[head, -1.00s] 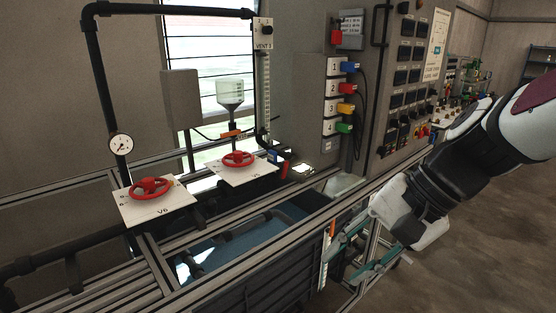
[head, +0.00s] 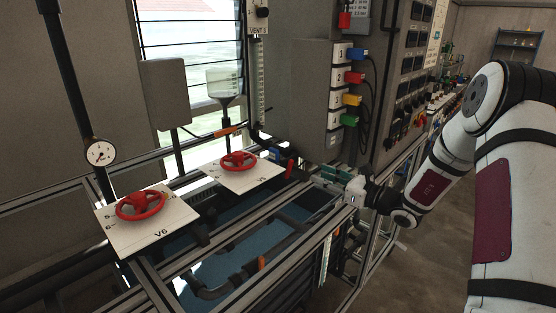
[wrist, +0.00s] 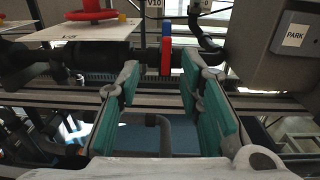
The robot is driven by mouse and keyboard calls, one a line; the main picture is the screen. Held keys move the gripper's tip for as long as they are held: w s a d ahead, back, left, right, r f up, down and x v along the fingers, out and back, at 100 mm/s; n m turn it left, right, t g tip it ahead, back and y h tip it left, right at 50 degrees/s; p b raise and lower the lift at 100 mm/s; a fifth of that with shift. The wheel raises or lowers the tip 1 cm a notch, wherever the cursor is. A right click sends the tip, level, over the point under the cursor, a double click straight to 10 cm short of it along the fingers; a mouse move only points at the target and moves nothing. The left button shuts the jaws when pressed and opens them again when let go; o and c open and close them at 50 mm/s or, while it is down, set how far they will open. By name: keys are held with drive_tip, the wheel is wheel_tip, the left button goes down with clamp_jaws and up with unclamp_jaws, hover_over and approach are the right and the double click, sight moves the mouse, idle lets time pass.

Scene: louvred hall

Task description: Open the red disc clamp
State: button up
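A small red piece (head: 290,168) stands on the dark pipework right of the second valve plate, with a blue piece (head: 276,154) close by. In the wrist view the red piece (wrist: 166,57) is flat and upright, with the blue piece (wrist: 167,33) above it in the picture. I take the red piece for the disc clamp, but its disc shape does not show clearly. My gripper (head: 330,178) reaches in from the right, apart from it. In the wrist view my gripper (wrist: 160,75) is open and empty, its teal fingers spread, with the red piece beyond the fingertips.
Red handwheels (head: 141,205) (head: 239,161) sit on white plates at left. A grey box with coloured plugs (head: 322,98) hangs behind my gripper; its PARK-labelled box (wrist: 283,50) shows at right. Aluminium rails (head: 262,240) run below, over a blue basin (head: 235,250).

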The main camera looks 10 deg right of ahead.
sight(293, 163)
drive_tip(key=shift+m+t, duration=0.3)
drive_tip(key=x, duration=1.4)
drive_tip(key=shift+w+d+f, duration=0.25)
drive_tip(key=shift+d+f, duration=0.1)
drive_tip(key=shift+d, duration=0.05)
clamp_jaws()
